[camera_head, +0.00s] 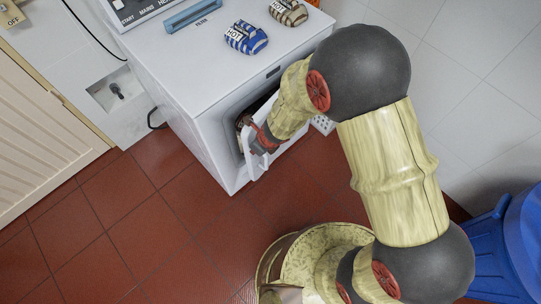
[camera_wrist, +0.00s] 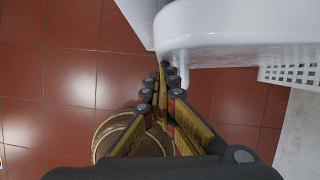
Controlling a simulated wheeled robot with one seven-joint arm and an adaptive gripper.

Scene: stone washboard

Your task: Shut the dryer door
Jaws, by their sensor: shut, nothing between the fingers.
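The white dryer (camera_head: 195,115) stands against the wall in the head view. Its door (camera_head: 257,165) is ajar, standing out from the front with a dark gap behind it. My gripper (camera_head: 262,148) is at the door, its fingers together and partly hidden by the arm and door. In the wrist view, my gripper (camera_wrist: 168,68) is shut and empty, with its tips close beside a rounded white edge that looks like the door (camera_wrist: 230,35). I cannot tell whether they touch. A white panel, probably the dryer body, shows at the upper left.
Blue (camera_head: 246,38) and brown (camera_head: 289,12) "HOT" mitts lie on the dryer top. A blue bin (camera_head: 495,235) stands at the lower right. A white perforated basket (camera_wrist: 290,74) is right of the door. Red tiled floor (camera_head: 165,215) is clear in front.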

